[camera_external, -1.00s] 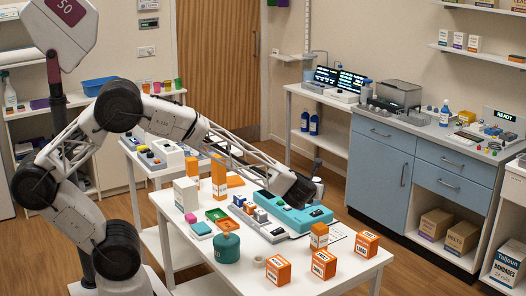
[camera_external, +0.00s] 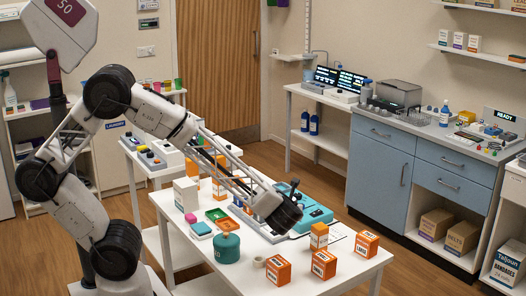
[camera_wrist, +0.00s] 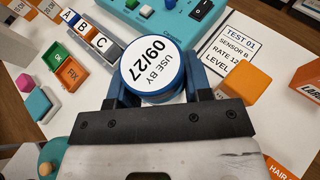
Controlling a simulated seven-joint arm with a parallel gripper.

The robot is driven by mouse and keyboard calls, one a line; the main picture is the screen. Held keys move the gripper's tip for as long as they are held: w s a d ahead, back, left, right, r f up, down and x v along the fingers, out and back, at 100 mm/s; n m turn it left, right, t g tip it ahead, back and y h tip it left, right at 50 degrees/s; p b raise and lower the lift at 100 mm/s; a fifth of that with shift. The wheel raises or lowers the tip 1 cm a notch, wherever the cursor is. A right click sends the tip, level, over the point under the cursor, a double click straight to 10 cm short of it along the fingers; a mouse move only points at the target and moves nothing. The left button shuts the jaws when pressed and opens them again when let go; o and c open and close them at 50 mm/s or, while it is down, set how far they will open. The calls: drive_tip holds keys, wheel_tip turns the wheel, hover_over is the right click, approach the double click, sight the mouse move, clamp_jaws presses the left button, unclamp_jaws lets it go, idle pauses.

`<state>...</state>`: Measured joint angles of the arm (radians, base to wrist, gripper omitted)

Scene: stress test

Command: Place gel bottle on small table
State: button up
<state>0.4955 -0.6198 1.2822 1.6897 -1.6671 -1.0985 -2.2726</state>
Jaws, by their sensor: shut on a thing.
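My gripper (camera_wrist: 155,98) is shut on a round blue thing, likely the gel bottle (camera_wrist: 152,65). Its white top label reads "USE BY 09/27", and the finger tips flank it; its lower part is hidden. In the external view my gripper (camera_external: 285,203) is over the white table (camera_external: 340,278), close to the teal device; the held thing is mostly hidden there. I cannot tell how far it is above the tabletop. Another white table (camera_external: 133,152) stands behind at the left; which one is the small table is unclear.
The teal device (camera_external: 318,217), an orange-and-green tray (camera_external: 217,214), a dark green pot (camera_external: 227,249) and several orange boxes (camera_external: 323,265) crowd the table. Lettered blocks (camera_wrist: 85,32) lie left of the held thing, and a "TEST 01" sheet (camera_wrist: 232,48) lies right.

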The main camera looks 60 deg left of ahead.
drive_tip(key=shift+f, duration=0.15)
drive_tip(key=shift+f, duration=2.75)
drive_tip(key=shift+f, duration=0.1)
drive_tip(key=shift+f, duration=2)
drive_tip(key=o, duration=1.1)
drive_tip(key=shift+f, duration=0.15)
drive_tip(key=shift+c, duration=0.2)
